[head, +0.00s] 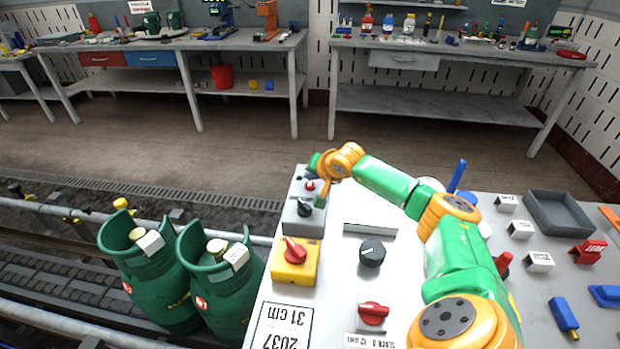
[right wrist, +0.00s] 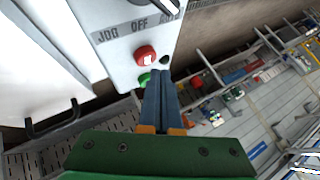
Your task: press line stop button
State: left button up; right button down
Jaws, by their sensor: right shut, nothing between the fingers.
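A grey control box (head: 303,215) stands at the left edge of the white table top, with a red button (head: 310,186) near its far end and a black selector knob (head: 305,208). In the right wrist view the red button (right wrist: 146,54) lies beside a green button (right wrist: 143,79) and a small black one (right wrist: 165,60), under a JOG/OFF/AUTO label. My right gripper (head: 311,174) is shut and empty over the box's far end. In the wrist view its blue fingertips (right wrist: 163,78) appear just beside the green and black buttons; I cannot tell whether they touch. My left gripper is out of view.
A yellow box with a red rotary switch (head: 294,252) sits nearer me, beside a black knob (head: 372,253) and a red switch (head: 373,314). Green gas cylinders (head: 160,285) stand on the conveyor to the left. A grey tray (head: 558,213) and small parts lie right.

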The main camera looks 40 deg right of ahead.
aim_at(311, 187)
notch_tip(311, 187, up, 5)
jog(key=p, duration=0.3)
jog(key=shift+r+p, duration=0.1)
jog(key=shift+p, duration=0.3)
dwell(0.6)
